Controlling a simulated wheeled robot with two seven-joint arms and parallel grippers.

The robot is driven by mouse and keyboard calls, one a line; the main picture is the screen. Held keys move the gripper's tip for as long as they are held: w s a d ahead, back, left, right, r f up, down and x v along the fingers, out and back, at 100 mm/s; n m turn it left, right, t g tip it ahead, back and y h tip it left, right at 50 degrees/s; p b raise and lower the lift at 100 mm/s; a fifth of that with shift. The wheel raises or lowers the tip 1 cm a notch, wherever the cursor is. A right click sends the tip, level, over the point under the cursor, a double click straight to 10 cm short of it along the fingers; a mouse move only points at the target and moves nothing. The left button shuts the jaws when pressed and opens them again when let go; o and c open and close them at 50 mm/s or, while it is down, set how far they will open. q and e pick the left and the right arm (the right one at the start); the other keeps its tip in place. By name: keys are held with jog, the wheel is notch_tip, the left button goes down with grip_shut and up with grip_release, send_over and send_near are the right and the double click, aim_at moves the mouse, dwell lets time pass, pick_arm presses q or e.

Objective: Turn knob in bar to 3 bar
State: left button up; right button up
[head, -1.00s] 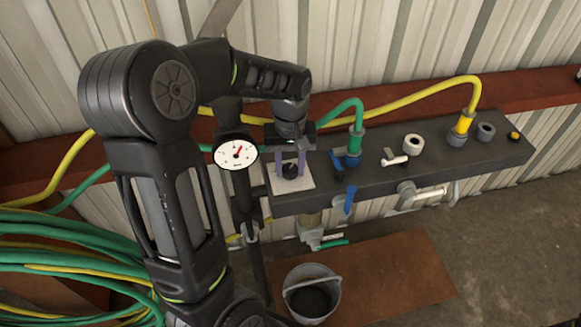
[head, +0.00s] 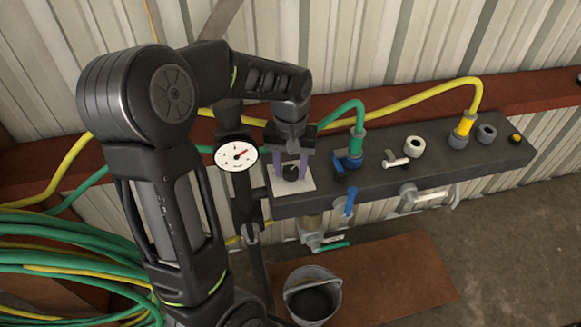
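The black knob (head: 291,174) sits on a pale square plate (head: 306,187) at the left end of the dark bar. My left gripper (head: 292,171) points down at it, with one purple finger on each side, and appears shut on it. The fingers and wrist hide part of the knob and any marks by it. The round white pressure gauge (head: 228,163) stands just left of the plate. Its red needle points up and to the right; its numbers are too small to read surely. My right gripper is not in view.
To the right along the bar (head: 400,185) are a blue valve (head: 352,160) with a green hose, a white valve (head: 396,161) and a yellow hose fitting (head: 464,126). A bucket (head: 313,296) stands below. Coiled hoses (head: 60,255) are at left.

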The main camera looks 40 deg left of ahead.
aim_at(290, 171)
pick_arm(q)
jog(key=shift+o, duration=1.3)
notch_tip(290, 171, up, 8)
jog(key=shift+f+b, duration=0.1)
jog(key=shift+b, duration=0.4)
